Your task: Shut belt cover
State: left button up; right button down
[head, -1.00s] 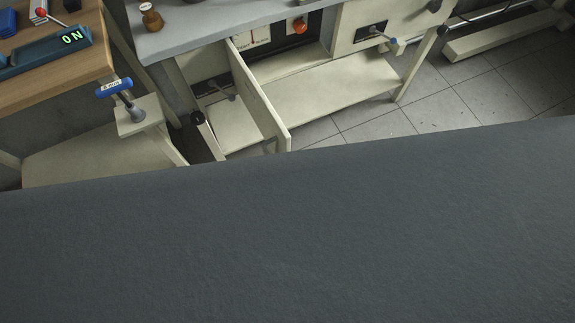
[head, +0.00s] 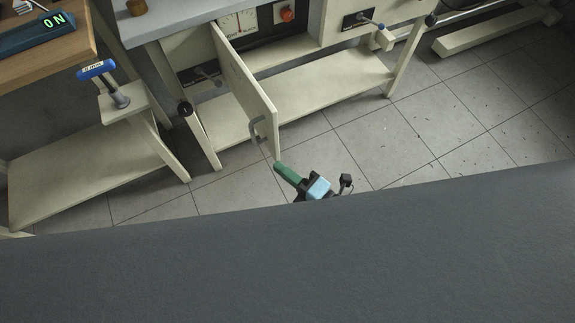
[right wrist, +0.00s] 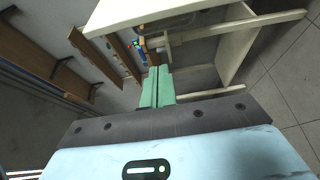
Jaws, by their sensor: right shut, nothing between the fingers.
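The belt cover appears to be the cream hinged panel (head: 246,82) under the grey-topped bench in the head view. It stands swung open, edge toward me, with a bent metal handle (head: 257,133) near its lower front corner. My right gripper (head: 279,167), with green fingers, is shut and empty just below the handle in the picture; I cannot tell whether they touch. In the right wrist view the closed green fingers (right wrist: 158,80) point toward a large cream panel (right wrist: 150,12) with a handle-like bar. My left gripper is not in view.
Behind the open panel are a dial gauge (head: 238,24) and a red knob (head: 287,13). A blue-handled lever (head: 97,69) stands on the left frame, and another lever (head: 371,22) on the right.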

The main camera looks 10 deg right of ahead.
aim_at(275, 145)
jog(key=x, duration=0.8)
jog(key=shift+w+d+p, duration=0.15)
jog(key=shift+w+d, duration=0.05)
jog(key=shift+d, duration=0.45)
jog(key=shift+w+d+p, duration=0.15)
jog(key=shift+w+d, duration=0.05)
jog(key=shift+d, duration=0.45)
jog(key=shift+w+d+p, duration=0.15)
jog(key=shift+w+d, duration=0.1)
jog(key=shift+d, duration=0.4)
